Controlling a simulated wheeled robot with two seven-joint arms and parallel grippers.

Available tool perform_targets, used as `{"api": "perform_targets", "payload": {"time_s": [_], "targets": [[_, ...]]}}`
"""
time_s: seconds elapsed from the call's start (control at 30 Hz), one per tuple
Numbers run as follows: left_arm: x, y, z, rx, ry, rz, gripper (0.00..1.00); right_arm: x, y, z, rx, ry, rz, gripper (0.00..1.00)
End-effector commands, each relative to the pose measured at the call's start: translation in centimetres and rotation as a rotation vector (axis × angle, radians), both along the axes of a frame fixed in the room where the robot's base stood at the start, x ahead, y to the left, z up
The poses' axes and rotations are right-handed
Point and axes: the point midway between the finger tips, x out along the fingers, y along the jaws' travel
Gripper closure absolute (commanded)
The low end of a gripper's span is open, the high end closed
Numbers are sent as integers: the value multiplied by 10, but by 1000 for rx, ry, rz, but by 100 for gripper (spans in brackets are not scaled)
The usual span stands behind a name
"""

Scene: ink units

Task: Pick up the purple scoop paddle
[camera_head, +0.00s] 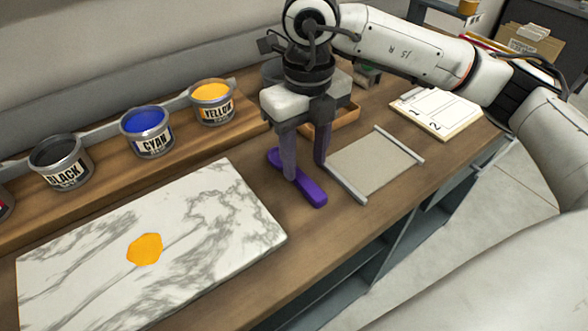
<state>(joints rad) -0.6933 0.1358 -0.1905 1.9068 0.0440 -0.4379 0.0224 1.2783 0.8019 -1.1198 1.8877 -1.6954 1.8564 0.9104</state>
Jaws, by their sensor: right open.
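The purple scoop paddle (312,194) lies on the wooden table, between the marble slab and a grey sheet with rails. My right gripper (307,172) points down over it, fingers apart. One finger is in front of the paddle and hides part of its middle; the other is on its far right side. The fingertips look close to the paddle, but I cannot tell whether they touch it. My left gripper is not in view.
A marble slab (72,254) with an orange ink blob (145,249) lies at left. Black (62,163), cyan (148,133) and yellow (212,103) ink cans stand on a raised shelf behind. A railed grey sheet (374,164) and a numbered pad (438,110) lie at right.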

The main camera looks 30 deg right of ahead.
Motion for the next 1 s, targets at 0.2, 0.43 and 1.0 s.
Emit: {"api": "perform_targets", "payload": {"time_s": [0.2, 0.43, 1.0], "targets": [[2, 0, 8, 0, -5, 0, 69, -2, 1, -31, 0, 3, 0, 58], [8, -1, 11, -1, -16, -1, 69, -1, 2, -38, 0, 0, 0, 58], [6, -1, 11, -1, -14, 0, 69, -1, 2, -37, 0, 0, 0, 100]]}}
